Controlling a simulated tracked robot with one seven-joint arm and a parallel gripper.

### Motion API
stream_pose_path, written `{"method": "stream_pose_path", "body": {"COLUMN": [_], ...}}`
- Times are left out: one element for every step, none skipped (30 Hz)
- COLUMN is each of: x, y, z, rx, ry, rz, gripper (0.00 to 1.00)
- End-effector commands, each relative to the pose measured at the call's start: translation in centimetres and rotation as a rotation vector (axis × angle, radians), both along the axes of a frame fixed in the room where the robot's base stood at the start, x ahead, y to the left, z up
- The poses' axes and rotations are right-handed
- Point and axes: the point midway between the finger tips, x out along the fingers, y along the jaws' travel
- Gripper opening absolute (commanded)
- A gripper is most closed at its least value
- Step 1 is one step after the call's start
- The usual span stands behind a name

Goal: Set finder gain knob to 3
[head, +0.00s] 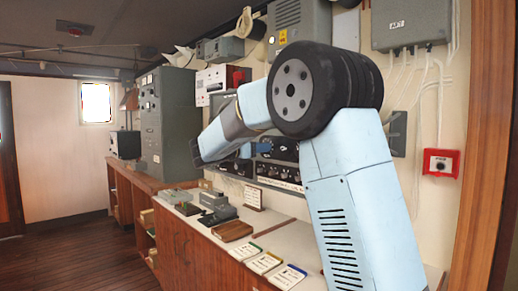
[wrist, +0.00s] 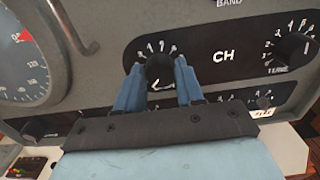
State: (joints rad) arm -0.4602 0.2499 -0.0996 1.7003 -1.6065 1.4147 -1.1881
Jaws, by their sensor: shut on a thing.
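My gripper (wrist: 157,82) is shut on a round black knob (wrist: 160,66) on a dark panel, with one blue finger on each side of it. White scale marks and numbers show above this knob. Its own label is hidden by my gripper or out of view, so I cannot tell its name. Its pointer setting cannot be read with certainty. In the head view my gripper (head: 247,151) is at the wall equipment, small and partly hidden behind my arm.
Right of the held knob are the letters "CH" and another black knob (wrist: 296,47) with a numbered scale. A round dial (wrist: 28,68) and a bent metal handle (wrist: 68,27) are at left. Below runs a worktop (head: 225,225) with boxes and cards.

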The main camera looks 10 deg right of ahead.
Motion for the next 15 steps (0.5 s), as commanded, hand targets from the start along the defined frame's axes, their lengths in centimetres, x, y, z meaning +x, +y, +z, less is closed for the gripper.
{"method": "stream_pose_path", "body": {"x": [0.03, 0.03, 0.03, 0.04, 0.04, 0.03, 0.04, 0.04, 0.04, 0.04, 0.04, 0.04, 0.04, 0.04, 0.04], "y": [0.05, 0.05, 0.05, 0.06, 0.06, 0.06, 0.07, 0.07, 0.07, 0.07, 0.08, 0.08, 0.08, 0.08, 0.08], "z": [0.03, 0.04, 0.04, 0.04, 0.04, 0.04, 0.05, 0.05, 0.05, 0.05, 0.05, 0.06, 0.06, 0.06, 0.06], "rx": [-0.001, -0.001, -0.001, -0.001, 0.0, 0.0, 0.0, 0.0, 0.0, 0.001, 0.002, 0.005, 0.008, 0.011, 0.017], "ry": [0.0, 0.0, 0.0, 0.0, -0.001, -0.001, -0.001, -0.001, -0.002, -0.004, -0.006, -0.011, -0.015, -0.021, -0.032], "rz": [0.002, 0.002, 0.002, 0.002, 0.002, 0.002, 0.002, 0.002, 0.002, 0.002, 0.003, 0.003, 0.003, 0.003, 0.003], "gripper": [0.23, 0.2, 0.16, 0.13, 0.1, 0.07, 0.07, 0.07, 0.07, 0.06, 0.06, 0.06, 0.06, 0.06, 0.06]}}
